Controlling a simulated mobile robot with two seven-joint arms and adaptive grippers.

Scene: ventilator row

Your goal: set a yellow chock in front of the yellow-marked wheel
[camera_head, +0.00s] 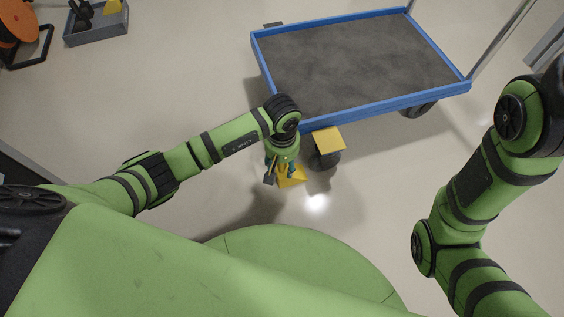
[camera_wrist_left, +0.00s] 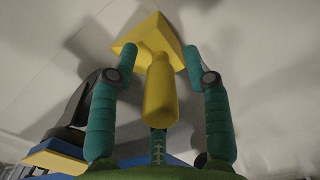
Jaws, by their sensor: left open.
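A yellow chock (camera_head: 292,179) with an upright round handle is beside the yellow-marked wheel (camera_head: 325,160), a little to its left; it appears to rest on the floor. The wheel is under the near corner of the blue cart (camera_head: 390,101), with a yellow plate (camera_head: 328,139) above it. My left gripper (camera_head: 281,174) is over the chock. In the left wrist view, the open teal fingers (camera_wrist_left: 161,60) stand either side of the chock's handle (camera_wrist_left: 160,92), with gaps visible. The chock's wedge (camera_wrist_left: 160,38) lies beyond the handle; the wheel (camera_wrist_left: 78,108) is at left. My right gripper is out of view.
A grey bin (camera_head: 97,30) holding yellow pieces stands at the upper left, near an orange reel (camera_head: 18,22). Another dark cart wheel (camera_head: 418,110) is at the right. The floor left of the cart is clear.

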